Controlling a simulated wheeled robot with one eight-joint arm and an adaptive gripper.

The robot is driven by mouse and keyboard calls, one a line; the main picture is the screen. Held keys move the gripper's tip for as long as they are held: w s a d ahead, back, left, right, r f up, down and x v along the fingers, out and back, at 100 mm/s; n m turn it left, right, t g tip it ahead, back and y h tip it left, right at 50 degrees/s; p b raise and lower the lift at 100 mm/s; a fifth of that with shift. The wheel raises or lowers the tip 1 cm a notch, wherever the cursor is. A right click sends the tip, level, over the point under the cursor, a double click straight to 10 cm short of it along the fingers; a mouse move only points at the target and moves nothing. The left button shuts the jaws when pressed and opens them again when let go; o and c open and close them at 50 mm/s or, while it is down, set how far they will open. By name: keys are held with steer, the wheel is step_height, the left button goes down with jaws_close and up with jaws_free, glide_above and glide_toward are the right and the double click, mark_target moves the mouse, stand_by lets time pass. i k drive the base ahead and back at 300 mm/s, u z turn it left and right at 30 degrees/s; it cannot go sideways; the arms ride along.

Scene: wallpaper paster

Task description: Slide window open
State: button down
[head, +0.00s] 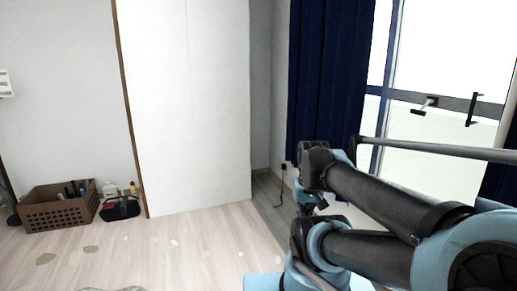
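The window (440,60) is at the right, with bright panes, a dark horizontal bar and pale frame parts. A small dark handle (425,105) sticks out at the bar. A dark upright pull (472,109) is to its right. I cannot tell whether the window is shut or part open. My black and blue arm reaches in from the right and covers the area below the window. I cannot make out my gripper or its fingers in the head view, and nothing held shows.
A dark blue curtain (328,75) hangs left of the window, with another strip at the right edge. A large white panel (190,110) stands mid-left. A brown crate (58,212) and a dark tool caddy (120,208) sit on the floor at left. Scraps dot the otherwise clear floor (190,250).

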mark_target(492, 111)
steer(key=z, duration=1.55)
